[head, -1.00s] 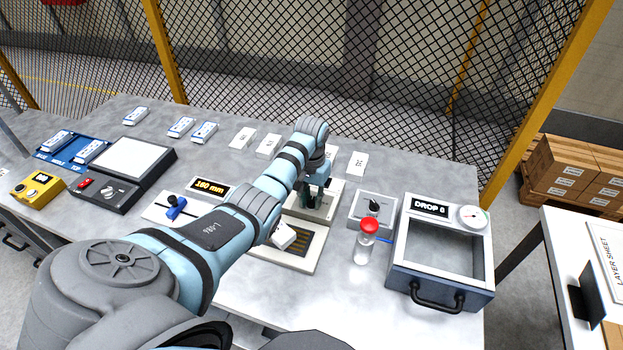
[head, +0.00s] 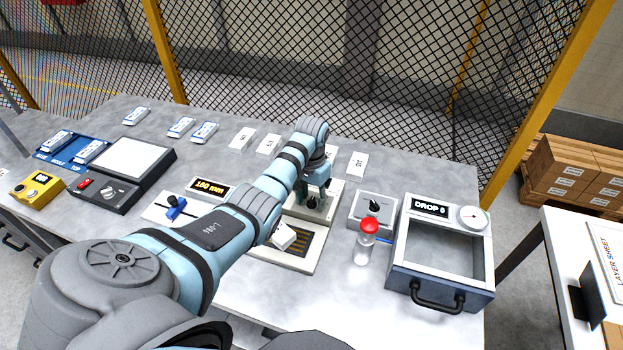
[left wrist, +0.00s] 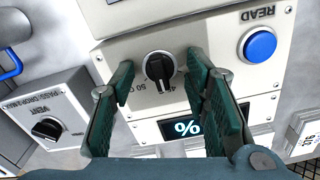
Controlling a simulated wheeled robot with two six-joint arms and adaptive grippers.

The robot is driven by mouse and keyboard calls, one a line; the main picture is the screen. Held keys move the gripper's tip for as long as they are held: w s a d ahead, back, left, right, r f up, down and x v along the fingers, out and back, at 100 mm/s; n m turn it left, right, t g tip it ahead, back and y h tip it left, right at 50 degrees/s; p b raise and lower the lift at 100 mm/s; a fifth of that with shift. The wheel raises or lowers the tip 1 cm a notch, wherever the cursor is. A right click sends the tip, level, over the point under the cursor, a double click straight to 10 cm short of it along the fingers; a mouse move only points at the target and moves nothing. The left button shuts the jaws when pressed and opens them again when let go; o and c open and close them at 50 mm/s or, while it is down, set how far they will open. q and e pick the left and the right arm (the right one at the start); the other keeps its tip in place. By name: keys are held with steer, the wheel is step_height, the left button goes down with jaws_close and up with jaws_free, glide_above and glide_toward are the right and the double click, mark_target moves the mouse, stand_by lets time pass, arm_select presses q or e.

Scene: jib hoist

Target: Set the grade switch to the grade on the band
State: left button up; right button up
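The grade switch (left wrist: 159,67) is a black knob with a white pointer line on a pale panel, with small numbers printed around it, partly hidden. In the head view the knob (head: 312,202) shows just below the fingers. My left gripper (head: 316,191) is over this panel. In the left wrist view my left gripper (left wrist: 160,90) has its green fingers apart, one on each side of the knob, with gaps showing. A white piece (head: 284,236) lies at the striped pad. I cannot make out a band or read a grade. My right gripper is not in view.
A blue READ button (left wrist: 260,44) and a % display (left wrist: 187,127) sit beside the knob. A VENT knob box (head: 373,207), a red-capped bottle (head: 367,240) and a DROP chamber (head: 440,252) stand to the right. Several white blocks lie behind.

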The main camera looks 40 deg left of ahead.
mark_target(312, 200)
arm_select(q)
step_height(312, 200, up, 8)
steer(key=shift+f, duration=0.25)
steer(key=shift+f, duration=0.1)
stand_by(0.5)
